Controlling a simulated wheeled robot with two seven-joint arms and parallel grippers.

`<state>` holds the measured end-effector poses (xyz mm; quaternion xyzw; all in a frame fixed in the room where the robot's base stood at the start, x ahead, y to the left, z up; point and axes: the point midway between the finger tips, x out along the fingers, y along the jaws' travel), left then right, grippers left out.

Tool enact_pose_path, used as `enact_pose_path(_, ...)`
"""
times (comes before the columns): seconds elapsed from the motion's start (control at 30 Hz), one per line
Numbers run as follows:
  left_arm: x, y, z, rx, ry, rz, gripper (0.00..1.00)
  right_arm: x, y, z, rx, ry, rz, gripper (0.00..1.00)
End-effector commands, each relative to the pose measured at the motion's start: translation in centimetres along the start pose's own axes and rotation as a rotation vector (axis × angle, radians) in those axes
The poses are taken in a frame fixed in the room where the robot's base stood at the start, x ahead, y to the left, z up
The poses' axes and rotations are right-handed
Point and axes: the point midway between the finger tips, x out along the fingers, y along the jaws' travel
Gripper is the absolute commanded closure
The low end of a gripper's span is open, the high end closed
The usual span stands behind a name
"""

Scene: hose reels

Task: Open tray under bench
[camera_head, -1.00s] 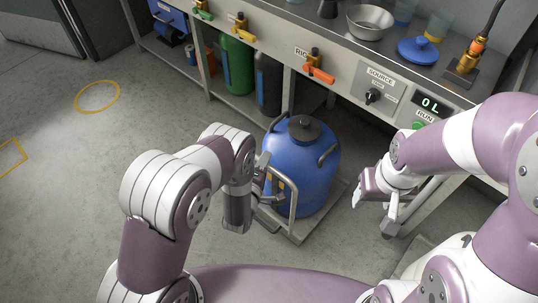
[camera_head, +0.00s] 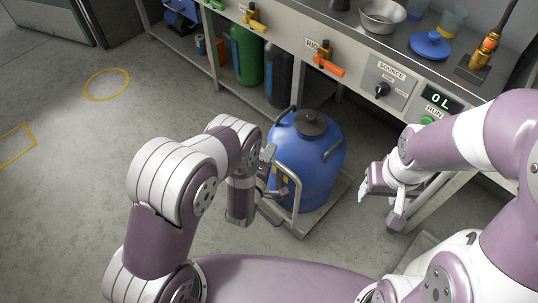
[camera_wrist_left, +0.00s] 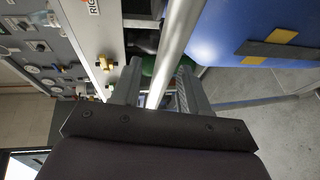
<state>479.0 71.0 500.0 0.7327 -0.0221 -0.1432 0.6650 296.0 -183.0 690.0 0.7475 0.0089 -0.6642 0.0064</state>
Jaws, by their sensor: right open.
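The tray (camera_head: 318,217) is a low flat platform on the floor at the bench's front edge, with a metal loop handle (camera_head: 297,204). A blue drum (camera_head: 318,165) with a dark lid stands on it. My left gripper (camera_head: 270,170) is beside the handle at the drum's left. In the left wrist view its fingers (camera_wrist_left: 158,88) are apart, with the metal bar (camera_wrist_left: 178,35) running between them and gaps on both sides; contact cannot be told. My right gripper (camera_head: 379,210) is open and empty, right of the drum.
The bench (camera_head: 355,80) carries valves, a SOURCE knob panel, a bowl (camera_head: 382,16) and a blue lid (camera_head: 430,45). Green (camera_head: 246,57) and dark (camera_head: 279,82) cylinders stand on its lower shelf. The floor (camera_head: 60,190) to the left is clear, with yellow markings.

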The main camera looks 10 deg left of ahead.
Motion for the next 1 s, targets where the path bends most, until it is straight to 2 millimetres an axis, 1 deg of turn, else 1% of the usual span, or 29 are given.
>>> enact_pose_path(0.07, -1.1, 0.2, 0.0, 0.000, -0.001, -0.003, 0.56, -0.6, 0.0, -0.1, 0.000, 0.000, 0.000, 0.40)
enact_pose_path(0.17, -3.6, 0.3, 0.0, 0.001, -0.002, -0.005, 0.56, -1.4, 0.0, -0.2, 0.000, 0.000, 0.000, 0.40)
enact_pose_path(0.3, -7.5, 0.3, 0.0, 0.001, -0.002, -0.005, 0.56, -2.4, 0.0, -0.3, 0.000, 0.000, 0.000, 0.40)
enact_pose_path(0.4, -9.9, 0.2, 0.0, 0.001, -0.002, -0.004, 0.56, -2.8, 0.0, -0.3, 0.000, 0.000, 0.000, 0.40)
enact_pose_path(0.5, -11.5, 0.1, 0.1, 0.000, -0.003, -0.003, 0.56, -3.0, 0.0, -0.4, 0.000, 0.000, 0.000, 0.40)
enact_pose_path(0.6, -12.3, 0.1, 0.0, 0.001, 0.000, -0.001, 0.56, -3.1, 0.0, -0.4, 0.000, 0.000, 0.000, 0.40)
enact_pose_path(0.67, -12.5, 0.0, 0.0, 0.001, 0.000, -0.001, 0.56, -3.1, 0.0, -0.4, 0.000, 0.000, 0.000, 0.40)
enact_pose_path(1.0, -12.4, 0.0, 0.0, 0.000, 0.000, -0.001, 0.56, -3.1, 0.0, -0.4, 0.000, 0.000, 0.000, 0.40)
